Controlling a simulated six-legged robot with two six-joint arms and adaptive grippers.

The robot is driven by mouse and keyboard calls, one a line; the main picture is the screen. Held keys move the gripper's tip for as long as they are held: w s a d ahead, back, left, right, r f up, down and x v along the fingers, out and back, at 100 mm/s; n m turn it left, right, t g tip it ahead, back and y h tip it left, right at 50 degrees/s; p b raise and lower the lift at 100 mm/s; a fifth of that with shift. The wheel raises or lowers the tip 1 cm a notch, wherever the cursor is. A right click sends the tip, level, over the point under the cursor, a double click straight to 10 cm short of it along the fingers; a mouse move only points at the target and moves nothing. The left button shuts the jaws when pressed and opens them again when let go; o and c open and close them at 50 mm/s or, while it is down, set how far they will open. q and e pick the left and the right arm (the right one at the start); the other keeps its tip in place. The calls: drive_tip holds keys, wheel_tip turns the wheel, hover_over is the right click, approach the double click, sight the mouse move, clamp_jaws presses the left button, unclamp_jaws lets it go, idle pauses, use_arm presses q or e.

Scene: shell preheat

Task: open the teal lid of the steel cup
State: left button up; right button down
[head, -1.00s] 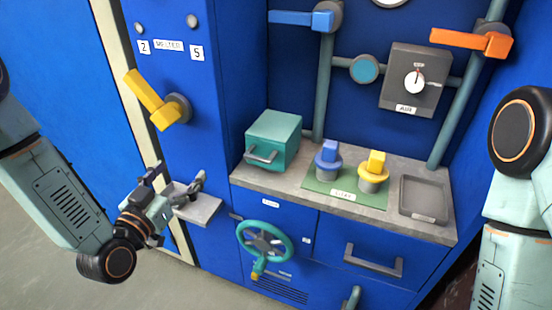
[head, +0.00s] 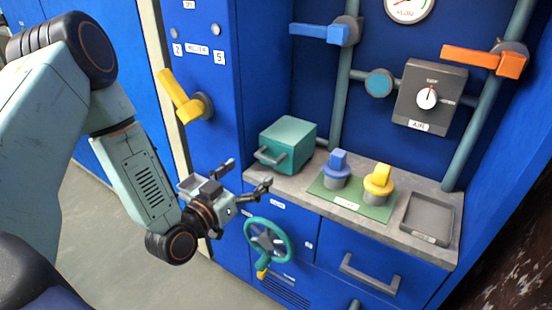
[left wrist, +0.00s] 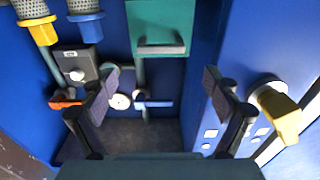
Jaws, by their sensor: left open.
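A teal box-shaped piece (head: 295,137) with a grey bar handle (head: 271,156) stands upright on the counter. It also shows upside down at the top of the left wrist view (left wrist: 160,17). No steel cup is plainly visible, and I cannot tell whether the teal piece is its lid. My left gripper (head: 243,179) is open and empty in front of the counter edge, below and left of the handle, apart from it. In the left wrist view the handle (left wrist: 161,48) lies beyond the open fingers, between them. My right gripper is out of view.
A blue-topped piece (head: 338,168) and a yellow-topped piece (head: 379,180) stand on a green mat (head: 328,196). A grey tray (head: 428,219) is at the right. A yellow lever (head: 182,97) sticks out at left. A teal handwheel (head: 288,243) is below the counter.

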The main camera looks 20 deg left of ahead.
sight(265, 159)
use_arm(q)
drive_tip(key=w, duration=0.2)
drive_tip(key=w+b, duration=0.1)
drive_tip(key=w, duration=0.1)
drive_tip(key=w+b, duration=0.1)
drive_tip(key=w, duration=0.2)
drive_tip(key=shift+d+f, duration=0.1)
drive_tip(key=shift+d, duration=0.2)
drive_tip(key=shift+w, duration=0.2)
drive_tip(key=shift+w+d, duration=0.2)
drive_tip(key=shift+a, duration=0.15)
drive_tip(key=c, duration=1.6)
drive_tip(key=shift+c, duration=0.4)
